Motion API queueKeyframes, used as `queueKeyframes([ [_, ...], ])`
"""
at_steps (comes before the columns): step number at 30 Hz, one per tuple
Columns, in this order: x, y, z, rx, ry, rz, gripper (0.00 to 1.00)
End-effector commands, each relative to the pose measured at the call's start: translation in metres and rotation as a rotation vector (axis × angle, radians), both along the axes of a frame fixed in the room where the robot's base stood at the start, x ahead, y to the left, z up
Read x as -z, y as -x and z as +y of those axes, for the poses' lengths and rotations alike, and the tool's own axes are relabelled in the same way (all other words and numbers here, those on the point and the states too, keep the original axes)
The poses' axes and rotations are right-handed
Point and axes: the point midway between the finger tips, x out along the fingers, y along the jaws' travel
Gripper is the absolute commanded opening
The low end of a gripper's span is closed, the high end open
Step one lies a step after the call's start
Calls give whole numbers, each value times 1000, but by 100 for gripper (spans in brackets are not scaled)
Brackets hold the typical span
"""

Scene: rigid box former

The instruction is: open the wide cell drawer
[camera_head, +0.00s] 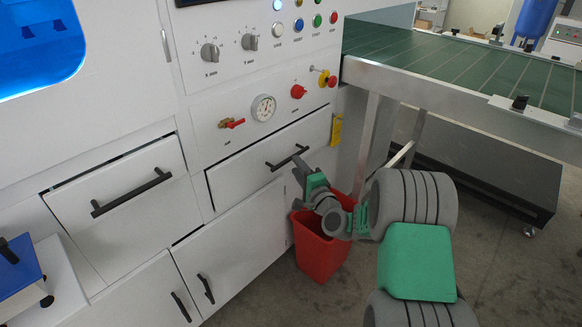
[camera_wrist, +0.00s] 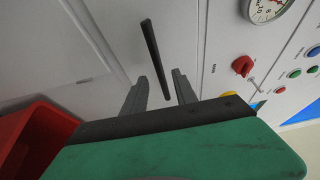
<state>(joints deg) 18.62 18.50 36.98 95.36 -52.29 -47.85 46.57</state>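Two white drawer fronts with black bar handles show in the head view: a left drawer (camera_head: 120,182) and a right drawer (camera_head: 250,165) under the gauge panel. I cannot tell from any label which one is the wide cell drawer. My gripper (camera_head: 300,168) is at the right end of the right drawer's handle (camera_head: 282,160). In the wrist view, my gripper (camera_wrist: 160,76) is open, and the lower end of the black handle (camera_wrist: 153,55) shows between its fingers. I cannot tell whether they touch it. The right drawer looks shut, with a dark gap along its top edge.
A red bin (camera_head: 318,250) stands on the floor below my gripper, close to the cabinet. Cabinet doors (camera_head: 235,245) with black handles are below the drawers. A green conveyor (camera_head: 460,60) on metal legs is to the right. Red knobs and a gauge (camera_head: 264,108) are above.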

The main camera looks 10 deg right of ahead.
Motion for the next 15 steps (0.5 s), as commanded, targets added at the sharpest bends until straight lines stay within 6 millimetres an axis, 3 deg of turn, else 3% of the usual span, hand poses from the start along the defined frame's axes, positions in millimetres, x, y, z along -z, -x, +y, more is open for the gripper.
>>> queueKeyframes([
  [7, 0, -44, 11, -2, 4, 0, 34],
  [15, -1, -54, 13, 0, 3, 1, 34],
])
